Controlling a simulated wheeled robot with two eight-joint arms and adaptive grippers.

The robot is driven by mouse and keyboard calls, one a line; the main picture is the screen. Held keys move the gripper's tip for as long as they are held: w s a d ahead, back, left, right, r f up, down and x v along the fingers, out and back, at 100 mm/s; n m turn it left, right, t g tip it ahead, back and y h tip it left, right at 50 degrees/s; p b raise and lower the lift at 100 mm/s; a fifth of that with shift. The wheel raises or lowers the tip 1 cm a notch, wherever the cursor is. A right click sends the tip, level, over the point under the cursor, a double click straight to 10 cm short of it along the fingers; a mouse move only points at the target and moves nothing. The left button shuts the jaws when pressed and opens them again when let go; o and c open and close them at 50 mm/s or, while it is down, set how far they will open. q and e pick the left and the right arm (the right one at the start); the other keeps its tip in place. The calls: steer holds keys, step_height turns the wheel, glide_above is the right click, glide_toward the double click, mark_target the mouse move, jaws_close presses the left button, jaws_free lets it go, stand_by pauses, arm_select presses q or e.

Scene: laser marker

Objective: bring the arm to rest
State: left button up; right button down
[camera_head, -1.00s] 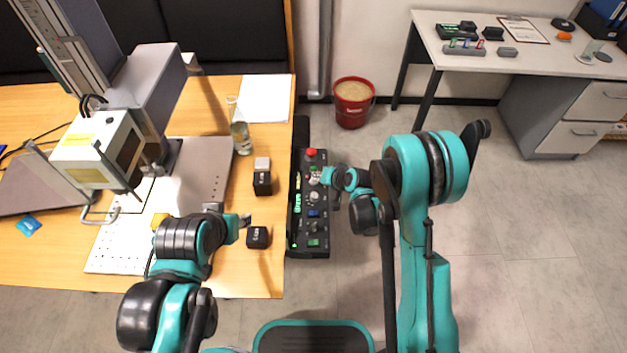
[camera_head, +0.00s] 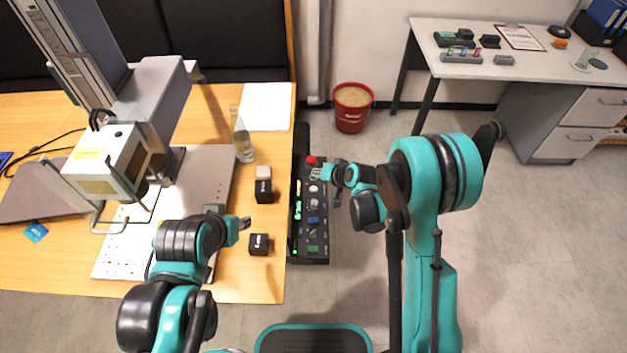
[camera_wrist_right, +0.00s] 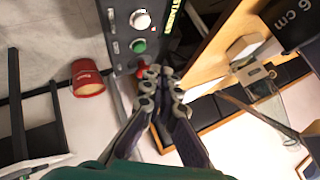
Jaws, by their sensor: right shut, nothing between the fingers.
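My right gripper (camera_head: 316,173) is over the far end of the control panel (camera_head: 312,258), close to its red button (camera_head: 311,160). In the right wrist view my right gripper (camera_wrist_right: 165,80) has its fingers together with nothing between them. The red button (camera_wrist_right: 143,63) shows partly behind the fingertips; I cannot tell whether they touch it. My left gripper (camera_head: 244,222) is above the table's right part, near a small black box (camera_head: 259,245); its fingers are too small to judge.
The laser marker (camera_head: 110,165) stands on the wooden table (camera_head: 60,278) at left. A red bucket (camera_head: 351,118) is on the floor. Floor at right is clear.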

steer(key=s+d+r+h, duration=0.1)
steer(key=s+d+r, duration=0.35)
steer(key=r, duration=0.35)
steer(key=s+d+r+h, duration=0.2)
steer(key=s+d+r, duration=0.2)
steer(key=s+r, duration=0.25)
steer(key=s+d+r+n+h, duration=0.1)
steer(key=s+d, duration=0.3)
steer(key=s, duration=0.4)
steer(key=s+d+r+h, duration=0.1)
steer(key=s+d+r, duration=0.2)
steer(key=s, duration=0.5)
steer(key=shift+s+d+r+n, duration=0.15)
steer(key=shift+s+d+n, duration=0.2)
steer(key=shift+d+n, duration=0.1)
